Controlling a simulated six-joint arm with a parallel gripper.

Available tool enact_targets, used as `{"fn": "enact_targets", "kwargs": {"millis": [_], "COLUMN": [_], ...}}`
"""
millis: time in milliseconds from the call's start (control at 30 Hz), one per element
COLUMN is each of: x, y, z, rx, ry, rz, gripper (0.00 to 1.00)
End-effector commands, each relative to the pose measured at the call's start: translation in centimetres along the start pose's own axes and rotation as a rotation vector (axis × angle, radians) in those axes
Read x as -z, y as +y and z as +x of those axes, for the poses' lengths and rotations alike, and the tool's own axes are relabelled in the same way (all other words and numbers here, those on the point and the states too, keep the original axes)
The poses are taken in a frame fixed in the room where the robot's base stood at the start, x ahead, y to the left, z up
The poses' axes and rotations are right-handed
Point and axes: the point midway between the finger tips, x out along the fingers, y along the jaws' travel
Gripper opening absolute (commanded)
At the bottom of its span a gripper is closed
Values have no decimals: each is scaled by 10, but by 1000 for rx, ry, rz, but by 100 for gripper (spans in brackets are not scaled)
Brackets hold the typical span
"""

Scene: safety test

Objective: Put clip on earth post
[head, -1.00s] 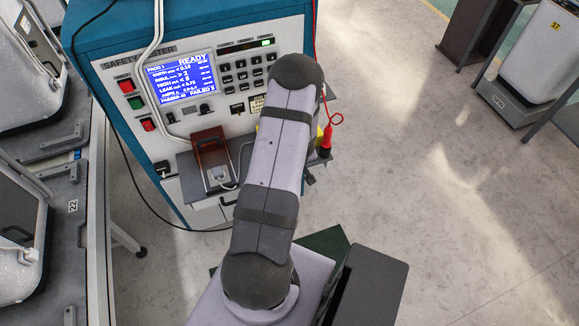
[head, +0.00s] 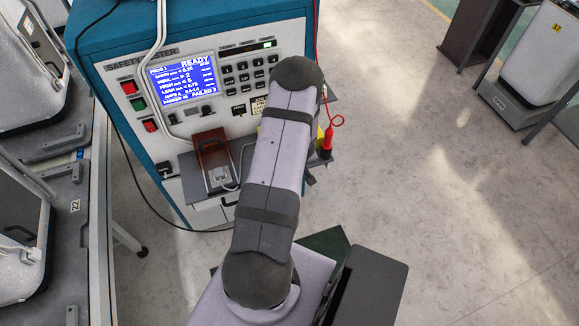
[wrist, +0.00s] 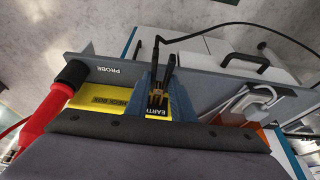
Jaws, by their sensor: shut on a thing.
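In the wrist view my gripper (wrist: 164,80) has blue fingers shut on the black clip (wrist: 158,72), whose black cable leads up and right. A brass-coloured part shows at the clip's lower end, right over the EARTH label (wrist: 156,112) on the yellow check box (wrist: 107,102). I cannot tell whether this brass is the clip's jaws, the earth post, or both touching. In the head view my arm hides the gripper and clip; only a sliver of yellow shows beside it.
A red probe (wrist: 72,78) stands in the grey shelf (wrist: 205,75) left of the gripper; it also shows in the head view (head: 327,141). The safety tester (head: 140,95) has a lit screen. A brownish-red hinged cover (head: 212,146) and white plug (head: 219,178) are left of my arm.

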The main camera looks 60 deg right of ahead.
Motion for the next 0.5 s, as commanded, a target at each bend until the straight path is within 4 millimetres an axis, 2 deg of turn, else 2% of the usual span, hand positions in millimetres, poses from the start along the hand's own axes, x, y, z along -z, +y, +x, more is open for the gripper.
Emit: {"fn": "enact_targets", "kwargs": {"millis": [200,233,300,500], "x": [0,0,0,0], "y": [0,0,0,0], "z": [0,0,0,0], "rx": [0,0,0,0], "ry": [1,1,1,1], "rz": [0,0,0,0], "gripper": [6,29,44,44]}}
